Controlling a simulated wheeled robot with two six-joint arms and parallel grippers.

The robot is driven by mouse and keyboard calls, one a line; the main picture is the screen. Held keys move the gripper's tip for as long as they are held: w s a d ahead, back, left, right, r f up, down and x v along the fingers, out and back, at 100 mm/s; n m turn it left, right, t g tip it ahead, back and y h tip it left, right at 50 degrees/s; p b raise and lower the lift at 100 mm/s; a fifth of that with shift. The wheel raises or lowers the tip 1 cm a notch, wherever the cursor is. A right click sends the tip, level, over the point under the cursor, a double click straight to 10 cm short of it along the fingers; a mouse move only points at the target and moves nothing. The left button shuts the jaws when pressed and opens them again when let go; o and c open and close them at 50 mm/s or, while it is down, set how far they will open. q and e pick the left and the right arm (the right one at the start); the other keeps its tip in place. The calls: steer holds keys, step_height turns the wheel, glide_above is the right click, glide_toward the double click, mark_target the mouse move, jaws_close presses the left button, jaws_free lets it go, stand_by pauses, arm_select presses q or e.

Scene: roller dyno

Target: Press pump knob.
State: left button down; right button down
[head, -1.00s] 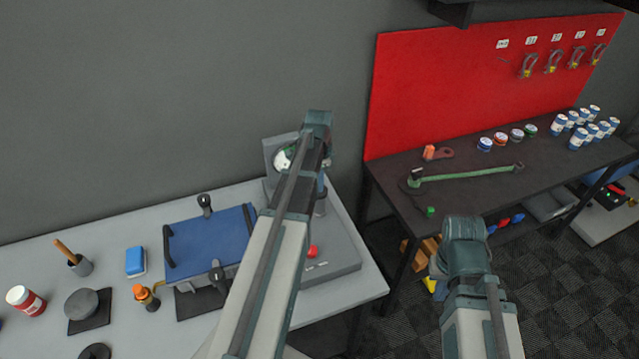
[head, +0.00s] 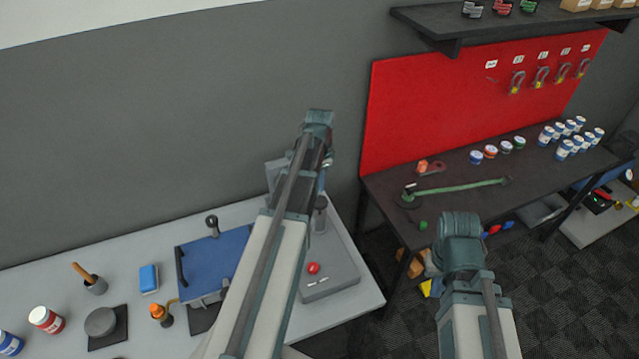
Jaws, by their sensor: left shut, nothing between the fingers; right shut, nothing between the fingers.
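A red knob (head: 313,268) sits on the grey machine base (head: 340,272) at the right end of the light grey bench. An orange-topped fitting (head: 158,312) stands in front of the blue-lidded box, further left. I cannot tell by looks which of the two is the pump knob. My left gripper (head: 327,158) is at the end of my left arm, shut and empty, over the back of the machine; its fingertips are mostly hidden by the arm. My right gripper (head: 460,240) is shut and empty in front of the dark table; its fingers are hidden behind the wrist.
The blue-lidded box (head: 213,262) with black handles stands left of my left arm. The dark table (head: 440,215) holds a green tool (head: 460,187) and several cans.

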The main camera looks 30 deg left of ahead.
arm_select(q)
step_height(320, 180, up, 4)
steer(key=p, duration=0.2)
steer(key=shift+p, duration=0.4)
steer(key=shift+f, duration=0.1)
stand_by(0.6)
